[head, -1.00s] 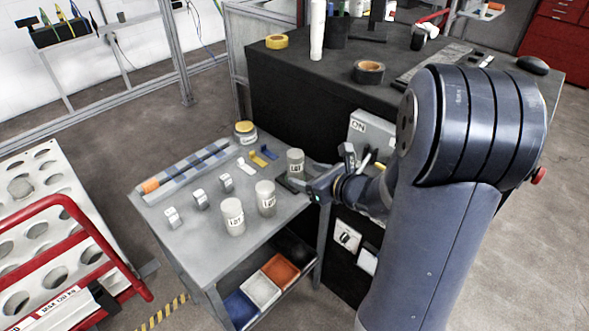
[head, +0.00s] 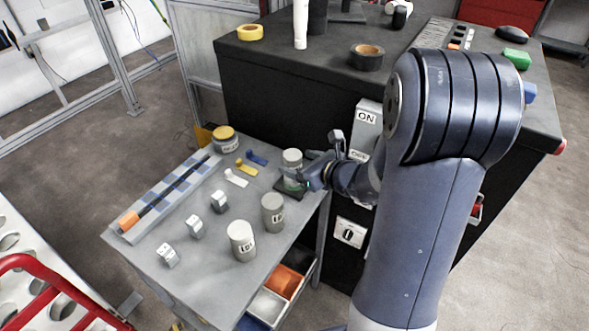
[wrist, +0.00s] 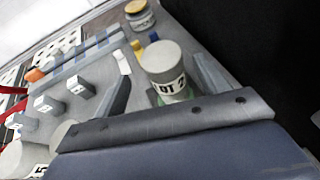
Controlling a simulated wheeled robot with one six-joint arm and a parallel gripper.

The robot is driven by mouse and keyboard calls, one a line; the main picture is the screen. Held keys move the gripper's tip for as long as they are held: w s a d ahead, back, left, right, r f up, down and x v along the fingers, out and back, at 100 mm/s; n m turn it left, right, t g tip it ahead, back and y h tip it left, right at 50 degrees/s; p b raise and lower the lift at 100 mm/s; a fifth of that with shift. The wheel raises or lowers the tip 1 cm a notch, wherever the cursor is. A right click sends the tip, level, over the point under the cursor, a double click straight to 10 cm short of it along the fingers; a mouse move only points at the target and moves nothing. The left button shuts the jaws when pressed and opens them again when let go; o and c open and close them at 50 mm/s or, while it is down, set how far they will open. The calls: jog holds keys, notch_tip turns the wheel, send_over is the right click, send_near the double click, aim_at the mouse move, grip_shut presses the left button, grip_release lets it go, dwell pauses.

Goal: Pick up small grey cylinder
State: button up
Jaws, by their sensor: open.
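A grey cylinder (head: 292,158) with a label stands upright near the right edge of the grey table, by a dark pad (head: 288,194). My gripper (head: 295,181) is open beside its lower part in the head view. In the wrist view the cylinder (wrist: 161,60) stands between my two open fingers, with a gap visible on its left side; whether the right finger touches it I cannot tell. Two similar labelled grey cylinders, one (head: 273,212) and another (head: 242,240), stand nearer the front.
The grey table (head: 150,252) also holds small light blocks (head: 219,200), coloured clips (head: 245,168), a yellow-lidded jar (head: 226,138) and a long rack (head: 165,195). A black cabinet (head: 260,90) rises behind. Bins (head: 285,281) sit below the tabletop.

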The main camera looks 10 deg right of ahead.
aim_at(290, 158)
jog(key=x, duration=0.5)
jog(key=shift+w+d+r, duration=0.1)
jog(key=shift+d, duration=0.15)
jog(key=c, duration=1.4)
jog(key=shift+r+p, duration=0.1)
jog(key=shift+p, duration=0.2)
jog(key=shift+c, duration=0.6)
